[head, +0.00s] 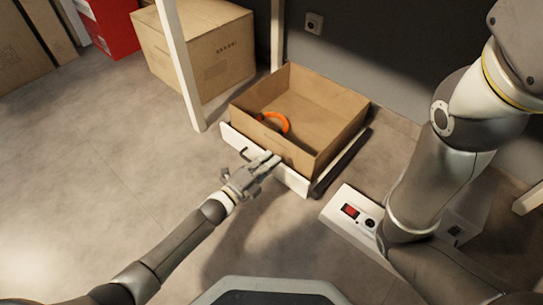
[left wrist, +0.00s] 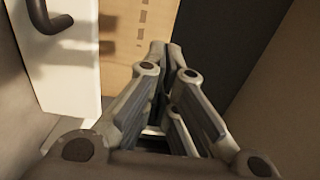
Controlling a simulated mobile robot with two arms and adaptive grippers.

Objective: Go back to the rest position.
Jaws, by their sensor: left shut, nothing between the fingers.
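My left gripper (head: 265,163) is shut and empty. In the head view it is at the near front side of an open cardboard box (head: 338,132), beside the white board with a dark handle (head: 292,178). In the left wrist view the fingers (left wrist: 165,48) are together, with the box's cardboard face (left wrist: 120,75) behind them. I cannot tell whether they touch it. My right arm comes in from the right in the head view, but its gripper is not in view.
An orange ring-shaped thing (head: 277,122) lies inside the box. White posts (head: 181,65) stand behind it. A closed carton (head: 195,50) and a red box (head: 112,25) are at the back left. A white unit with a red switch (head: 340,217) is at the right. The left floor is clear.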

